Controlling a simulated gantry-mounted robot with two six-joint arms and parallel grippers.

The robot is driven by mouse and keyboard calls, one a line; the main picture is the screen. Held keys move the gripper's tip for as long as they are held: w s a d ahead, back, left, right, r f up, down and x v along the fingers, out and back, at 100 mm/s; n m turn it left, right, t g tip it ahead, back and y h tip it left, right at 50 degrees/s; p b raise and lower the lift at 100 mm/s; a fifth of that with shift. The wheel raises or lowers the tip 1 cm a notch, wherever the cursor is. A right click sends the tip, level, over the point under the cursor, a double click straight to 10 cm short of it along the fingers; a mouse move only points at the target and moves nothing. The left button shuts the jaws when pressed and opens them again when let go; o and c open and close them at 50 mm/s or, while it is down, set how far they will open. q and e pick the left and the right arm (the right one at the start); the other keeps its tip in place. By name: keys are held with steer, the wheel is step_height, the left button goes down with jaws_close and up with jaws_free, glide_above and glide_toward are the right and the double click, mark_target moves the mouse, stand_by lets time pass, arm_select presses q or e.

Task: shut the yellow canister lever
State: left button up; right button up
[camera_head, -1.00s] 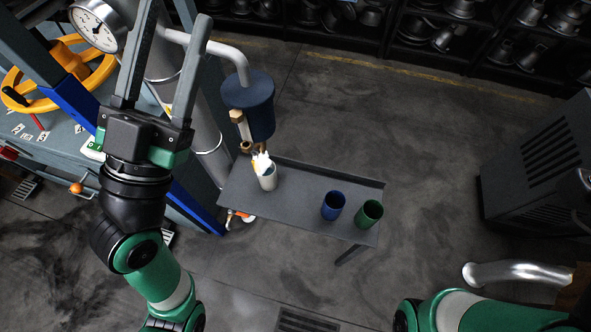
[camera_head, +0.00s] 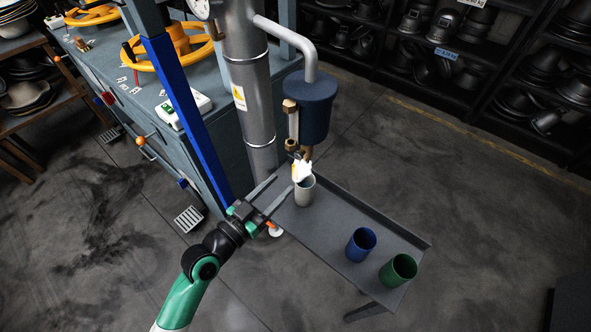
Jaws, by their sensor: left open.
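The dark blue canister (camera_head: 308,108) hangs from a grey pipe above the grey table, with brass fittings and a sight tube on its left side. A small white and yellow piece (camera_head: 301,171), which looks like the lever, sits below the brass outlet, just above the mouth of a pale cup (camera_head: 305,192). Whether it is open or shut I cannot tell. My left gripper (camera_head: 283,184) is open and empty. Its fingertips point up and right, just left of the pale cup and lower than the lever in the picture. My right gripper is out of view.
A blue cup (camera_head: 361,244) and a green cup (camera_head: 398,269) stand on the right part of the grey table (camera_head: 335,215). A blue post (camera_head: 188,115) and a thick grey pipe (camera_head: 247,75) rise left of the canister. Open floor lies at right.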

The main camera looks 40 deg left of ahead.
mark_target(294, 172)
arm_select(q)
steer(key=w, duration=0.4)
steer(key=w+b, duration=0.1)
steer(key=w, duration=0.2)
steer(key=shift+a, duration=0.3)
jaws_close()
stand_by(0.9)
